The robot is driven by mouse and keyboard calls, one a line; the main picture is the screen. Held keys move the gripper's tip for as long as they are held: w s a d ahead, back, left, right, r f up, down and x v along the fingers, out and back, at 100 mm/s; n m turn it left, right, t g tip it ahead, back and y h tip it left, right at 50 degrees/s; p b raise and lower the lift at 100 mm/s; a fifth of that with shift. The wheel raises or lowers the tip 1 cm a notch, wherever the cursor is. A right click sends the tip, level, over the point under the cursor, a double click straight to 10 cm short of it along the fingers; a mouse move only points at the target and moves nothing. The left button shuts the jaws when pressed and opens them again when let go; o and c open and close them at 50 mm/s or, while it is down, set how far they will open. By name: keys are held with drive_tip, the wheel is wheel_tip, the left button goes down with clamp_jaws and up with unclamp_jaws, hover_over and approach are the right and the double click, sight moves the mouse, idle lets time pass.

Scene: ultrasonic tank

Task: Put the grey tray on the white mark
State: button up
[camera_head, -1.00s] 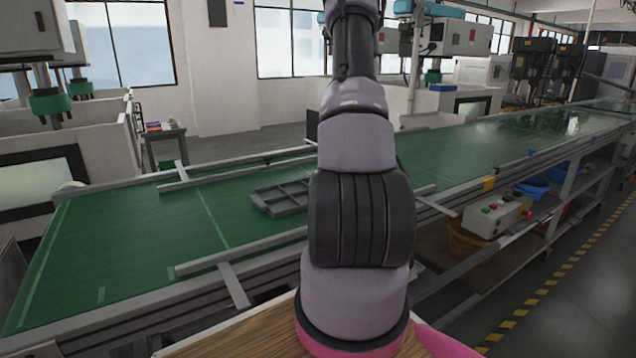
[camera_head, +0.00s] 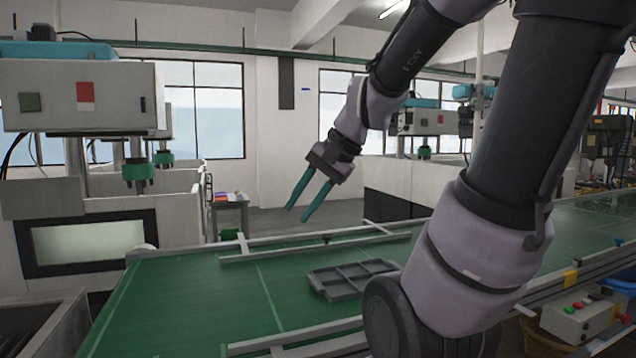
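The grey tray (camera_head: 352,281) is a flat, divided tray lying on the green conveyor belt (camera_head: 205,300), right of the picture's middle. My arm's lower links stand close to its right end. My gripper (camera_head: 298,213) is in the air above the belt's far side, up and left of the tray in the picture. Its two teal fingers are apart, point down and left, and hold nothing. A thin pale line (camera_head: 269,299) crosses the belt left of the tray.
Metal guide rails run along the belt's far side (camera_head: 300,246) and near side (camera_head: 295,338). A control box with buttons (camera_head: 580,318) is at the lower right. White machines stand behind the belt. The belt left of the tray is clear.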

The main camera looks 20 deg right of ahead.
drive_tip(key=s+d+r+n+t+h, duration=0.2)
drive_tip(key=s+r+n+h, duration=0.1)
drive_tip(key=r+n, duration=0.1)
drive_tip(key=shift+r+t, duration=0.3)
drive_tip(key=shift+r, duration=0.1)
